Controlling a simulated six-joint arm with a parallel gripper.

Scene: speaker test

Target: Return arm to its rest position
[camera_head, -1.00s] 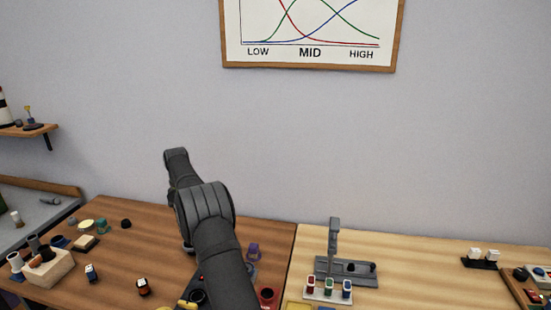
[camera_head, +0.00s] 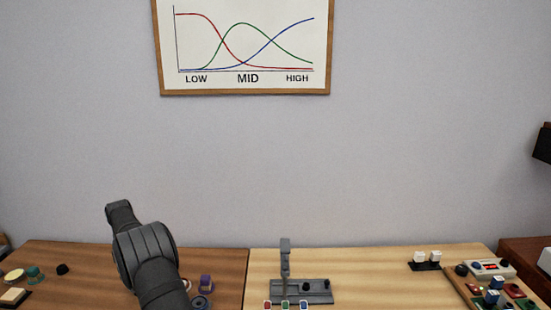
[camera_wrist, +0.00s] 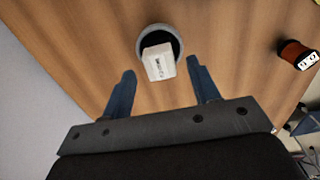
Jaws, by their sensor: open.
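My gripper (camera_wrist: 161,66) shows in the wrist view with its two blue-grey fingers apart and nothing held between them. Just beyond the fingertips, a small white block (camera_wrist: 159,64) with dark markings sits at the mouth of a round grey cup (camera_wrist: 143,36) with a dark inside. I cannot tell how deep it sits. In the head view my dark grey arm rises at the lower left over the brown table (camera_head: 75,275); its gripper is hidden or out of frame there.
In the head view a grey stand (camera_head: 286,262) is on the lighter table (camera_head: 375,275). White blocks (camera_head: 427,257) and a crowded board (camera_head: 495,295) are further right. The wall above is clear except for a chart (camera_head: 245,45).

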